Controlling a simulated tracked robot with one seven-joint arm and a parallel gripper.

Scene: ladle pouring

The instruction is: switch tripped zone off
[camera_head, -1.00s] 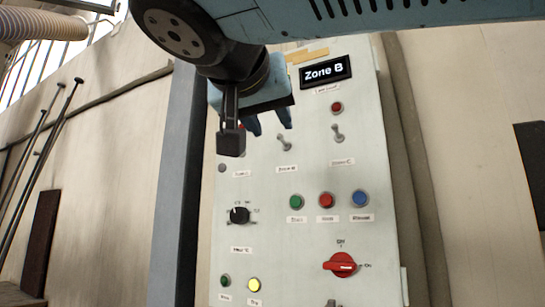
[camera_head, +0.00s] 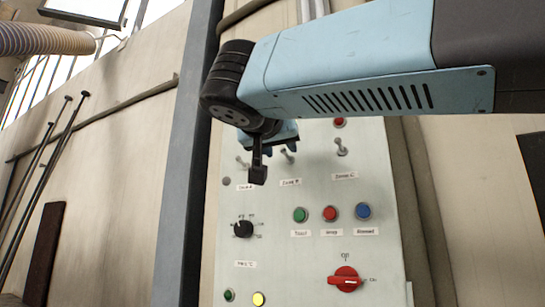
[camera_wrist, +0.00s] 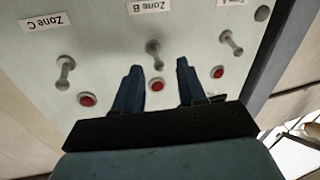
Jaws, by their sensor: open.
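The toggle switch for Zone B (camera_head: 288,157) is in the middle of a row of three on the panel. It also shows in the wrist view (camera_wrist: 153,50), its lever tip between the fingertips in the picture. The Zone C switch (camera_head: 341,147) is to its right and the Zone A switch (camera_head: 242,162) to its left. My gripper (camera_head: 280,150) is open and empty in front of the Zone B switch. In the wrist view its two blue fingers (camera_wrist: 159,66) frame a red lamp (camera_wrist: 157,84). I cannot tell whether they touch anything.
The grey panel (camera_head: 310,250) also carries a black knob (camera_head: 243,229), green (camera_head: 300,214), red (camera_head: 330,213) and blue buttons (camera_head: 363,211), a red rotary switch (camera_head: 346,280) and a lit yellow lamp (camera_head: 259,298). A grey post (camera_head: 185,150) stands left of the panel.

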